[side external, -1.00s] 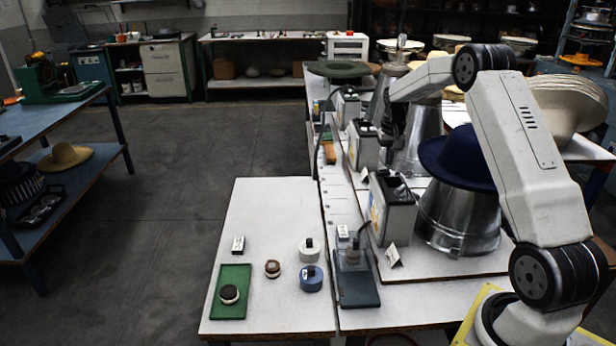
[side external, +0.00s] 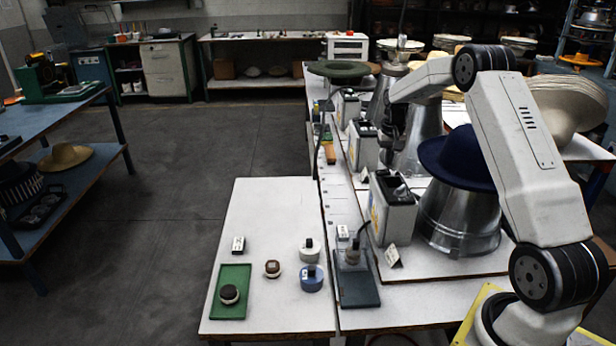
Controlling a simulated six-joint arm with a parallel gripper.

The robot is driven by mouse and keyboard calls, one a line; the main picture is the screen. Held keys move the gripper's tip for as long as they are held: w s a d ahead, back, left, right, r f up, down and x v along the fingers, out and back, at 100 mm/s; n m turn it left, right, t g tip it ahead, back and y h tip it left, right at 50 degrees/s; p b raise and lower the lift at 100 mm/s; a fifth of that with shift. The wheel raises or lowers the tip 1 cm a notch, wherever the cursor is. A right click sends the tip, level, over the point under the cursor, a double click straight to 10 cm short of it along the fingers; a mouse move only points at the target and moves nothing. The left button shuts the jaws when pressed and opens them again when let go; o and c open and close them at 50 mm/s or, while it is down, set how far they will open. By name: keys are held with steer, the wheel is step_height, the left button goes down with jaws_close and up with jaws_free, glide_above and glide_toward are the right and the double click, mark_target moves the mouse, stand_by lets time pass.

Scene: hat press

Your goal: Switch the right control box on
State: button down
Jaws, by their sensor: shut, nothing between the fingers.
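Three grey control boxes stand in a row along the bench: a near one (side external: 394,212), a middle one (side external: 362,151) and a far one (side external: 346,107). Each has a dark panel on top. I cannot tell from this view which one counts as the right box. My gripper (side external: 388,146) points down just right of the middle box, dark and small in the picture. It is shut and empty. Its fingertips are hard to make out, and I cannot tell whether they touch the box. The switch positions are too small to read.
A blue hat (side external: 460,162) sits on a metal cone (side external: 458,222) right of the near box. A green hat (side external: 338,69) is at the far end. A dark blue stand (side external: 357,287) and a green tray (side external: 231,312) are in front.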

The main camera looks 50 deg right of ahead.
mark_target(385, 172)
steer(key=shift+f, duration=1.15)
stand_by(1.0)
steer(key=shift+r, duration=3.55)
steer(key=shift+a, duration=0.1)
steer(key=shift+a, duration=0.25)
steer(key=s+a+n+t, duration=0.15)
steer(key=a+n, duration=0.25)
steer(key=a, duration=1.5)
steer(key=s+a+f+n, duration=0.2)
steer(key=s+a, duration=0.5)
steer(key=s+a+f+n+t, duration=0.1)
steer(key=s+a+f+n, duration=0.1)
steer(key=s+a, duration=0.5)
steer(key=shift+s+a+n, duration=0.25)
steer(key=shift+a+n, duration=0.2)
steer(key=shift+n, duration=0.05)
